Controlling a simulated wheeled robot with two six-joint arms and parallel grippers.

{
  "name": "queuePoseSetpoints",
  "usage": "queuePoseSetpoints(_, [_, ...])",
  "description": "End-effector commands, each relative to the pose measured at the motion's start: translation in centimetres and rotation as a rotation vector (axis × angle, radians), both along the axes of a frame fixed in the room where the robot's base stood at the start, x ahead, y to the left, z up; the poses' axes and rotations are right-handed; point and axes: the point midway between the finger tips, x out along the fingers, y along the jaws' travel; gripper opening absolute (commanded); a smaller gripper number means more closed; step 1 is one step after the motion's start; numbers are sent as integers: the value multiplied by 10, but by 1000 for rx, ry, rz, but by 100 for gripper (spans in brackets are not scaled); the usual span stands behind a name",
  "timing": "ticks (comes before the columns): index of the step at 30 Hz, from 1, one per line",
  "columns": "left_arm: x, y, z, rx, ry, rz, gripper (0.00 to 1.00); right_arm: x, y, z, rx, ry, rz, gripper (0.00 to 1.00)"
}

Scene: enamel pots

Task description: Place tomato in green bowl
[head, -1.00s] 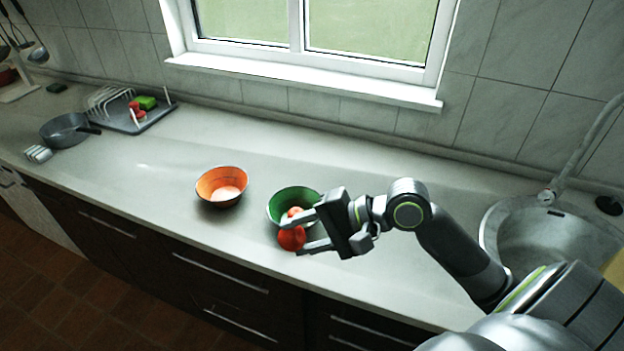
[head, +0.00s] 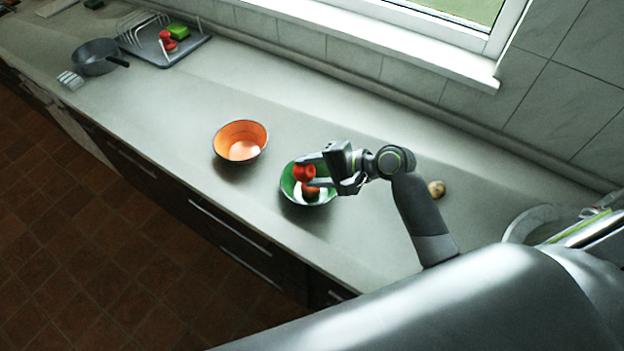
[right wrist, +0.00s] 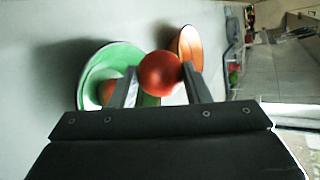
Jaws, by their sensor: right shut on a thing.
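The green bowl (head: 288,183) stands on the counter, white around its inside bottom; its rim also shows in the right wrist view (right wrist: 90,68). My right gripper (head: 306,174) is over the bowl, shut on a red tomato (head: 304,172). The held tomato (right wrist: 160,73) sits between both fingers in the right wrist view and looks raised above the bowl. A second red-orange round item (head: 311,193) lies inside the bowl, partly hidden by a finger; the wrist view shows part of it (right wrist: 107,91). My left gripper is not in view.
An orange bowl (head: 240,142) stands left of the green one. A small brownish round item (head: 436,188) lies right of my right arm. A grey pan (head: 97,57) and a dish rack tray (head: 190,50) are at the far left. The counter's front is clear.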

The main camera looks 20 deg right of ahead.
Motion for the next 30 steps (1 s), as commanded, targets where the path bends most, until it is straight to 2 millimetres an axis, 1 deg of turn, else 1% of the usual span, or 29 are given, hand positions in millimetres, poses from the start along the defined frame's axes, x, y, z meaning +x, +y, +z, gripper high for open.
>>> queuePoseSetpoints(1, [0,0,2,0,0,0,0,0,0,-8,3,4,-2,20])
queuePoseSetpoints(5, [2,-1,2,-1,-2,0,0,0,0,-19,2,0,0,20])
queuePoseSetpoints(12, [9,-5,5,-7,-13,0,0,0,0,-49,3,2,-1,20])
queuePoseSetpoints(14, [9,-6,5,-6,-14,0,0,0,0,-54,2,1,0,20])
queuePoseSetpoints(23, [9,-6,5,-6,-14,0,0,0,0,-57,1,-3,0,20])
queuePoseSetpoints(29, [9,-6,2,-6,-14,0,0,0,0,-63,0,-2,-1,20])
queuePoseSetpoints(30, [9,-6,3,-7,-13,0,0,0,0,-62,0,-2,-1,47])
